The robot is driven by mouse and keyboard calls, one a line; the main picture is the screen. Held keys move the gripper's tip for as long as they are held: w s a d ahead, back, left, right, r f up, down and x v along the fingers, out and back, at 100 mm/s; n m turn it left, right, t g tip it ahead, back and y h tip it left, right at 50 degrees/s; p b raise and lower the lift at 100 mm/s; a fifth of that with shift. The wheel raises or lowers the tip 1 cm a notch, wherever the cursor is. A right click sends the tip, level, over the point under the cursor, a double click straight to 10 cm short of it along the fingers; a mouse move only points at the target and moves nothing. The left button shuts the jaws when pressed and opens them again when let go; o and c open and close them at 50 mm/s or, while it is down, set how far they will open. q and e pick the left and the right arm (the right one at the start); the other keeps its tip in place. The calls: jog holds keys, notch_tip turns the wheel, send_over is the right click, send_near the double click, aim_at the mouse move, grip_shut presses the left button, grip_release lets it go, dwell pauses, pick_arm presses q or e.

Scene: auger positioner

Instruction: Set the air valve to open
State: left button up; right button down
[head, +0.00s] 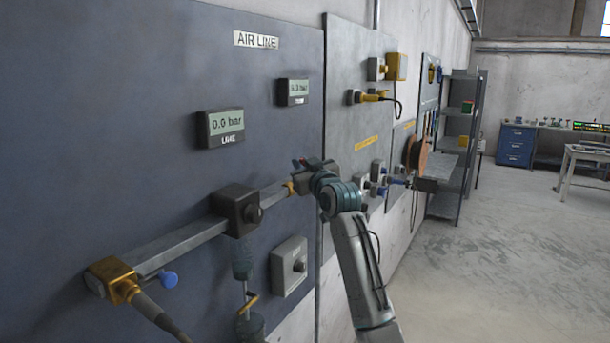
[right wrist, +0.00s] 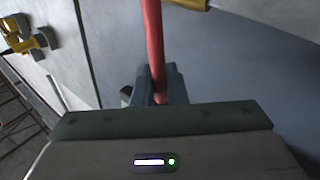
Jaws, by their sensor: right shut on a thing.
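A grey pipe (head: 190,245) runs along the blue-grey panel under the AIR LINE label. Near its right end is a brass fitting (head: 290,188), partly hidden by my right gripper (head: 302,170). In the right wrist view a red lever (right wrist: 153,40) runs down from the top edge between the fingers of my right gripper (right wrist: 160,88), which is shut on it. A brass part (right wrist: 186,4) shows at the top of that view. I take the red lever as the air valve's handle; the valve body is mostly hidden. My left gripper is not in view.
A display (head: 221,128) reads 0.0 bar; a smaller display (head: 292,92) is hard to read. A black block with a knob (head: 238,210) sits on the pipe. A grey box (head: 289,266) juts out below. The floor (head: 510,250) to the right is clear.

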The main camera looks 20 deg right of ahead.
jog(key=shift+s+a+f+n+t+y+b, duration=0.3)
jog(key=shift+n+b, duration=0.45)
jog(key=shift+b, duration=0.4)
jog(key=shift+s+a+f+n+t+y+b, duration=0.25)
jog(key=shift+a+n+t+b, duration=0.15)
jog(key=shift+n+b, duration=0.6)
jog(key=shift+s+a+f+n+t+y+b, duration=0.2)
jog(key=shift+s+a+n+t+y+b, duration=0.25)
jog(key=shift+b, duration=0.85)
jog(key=shift+w, duration=0.15)
jog(key=c, duration=1.5)
grip_release()
jog(key=shift+c, duration=0.2)
jog(key=shift+r, duration=0.15)
jog(key=b+v, duration=0.4)
jog(key=v, duration=0.7)
jog(key=shift+r, duration=0.25)
